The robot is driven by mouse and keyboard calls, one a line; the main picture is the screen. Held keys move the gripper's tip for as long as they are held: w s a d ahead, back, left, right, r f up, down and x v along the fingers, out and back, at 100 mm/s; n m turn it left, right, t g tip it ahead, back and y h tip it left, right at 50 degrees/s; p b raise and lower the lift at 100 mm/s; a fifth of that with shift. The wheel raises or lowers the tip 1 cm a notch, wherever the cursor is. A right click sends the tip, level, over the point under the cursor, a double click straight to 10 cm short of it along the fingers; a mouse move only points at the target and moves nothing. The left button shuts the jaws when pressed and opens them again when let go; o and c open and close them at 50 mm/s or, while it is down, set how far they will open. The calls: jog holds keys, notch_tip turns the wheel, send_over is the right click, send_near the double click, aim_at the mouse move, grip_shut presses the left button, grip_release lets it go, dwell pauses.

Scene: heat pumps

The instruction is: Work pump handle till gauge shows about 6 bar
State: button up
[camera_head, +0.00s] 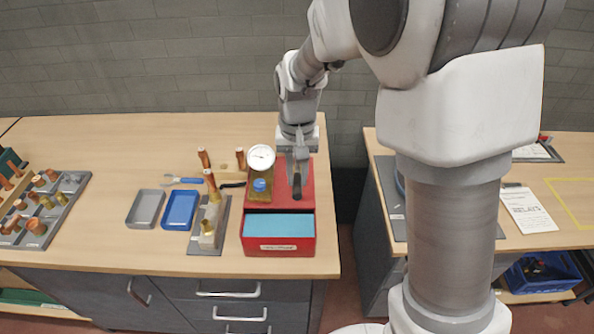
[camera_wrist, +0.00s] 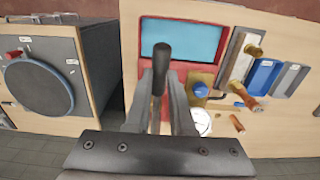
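The hand pump is a red box (camera_head: 307,208) with a blue-filled tank at its front, near the bench's right end; its red rim also shows in the wrist view (camera_wrist: 145,78). A round white gauge (camera_head: 261,158) stands at the back left of the pump; its reading is too small to tell. The dark pump handle (camera_head: 297,189) stands up at the pump's right side. In the wrist view, the black handle (camera_wrist: 161,55) passes between the fingers of my gripper (camera_wrist: 160,82), which look closed against its sides. The handle's lower part is hidden.
Left of the pump are a grey plate with brass and copper fittings (camera_head: 211,215), a blue tray (camera_head: 181,210), a grey tray (camera_head: 145,208) and pliers (camera_head: 182,181). A gap separates this bench from another bench (camera_head: 555,190) at right.

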jog(key=shift+f, duration=0.15)
jog(key=shift+f+b, duration=2.1)
jog(key=shift+f, duration=0.8)
jog(key=shift+f+b, duration=0.6)
jog(key=shift+f, duration=0.25)
notch_tip(320, 180, up, 12)
jog(key=p, duration=0.9)
jog(key=shift+r, duration=0.15)
jog(key=shift+a, duration=0.1)
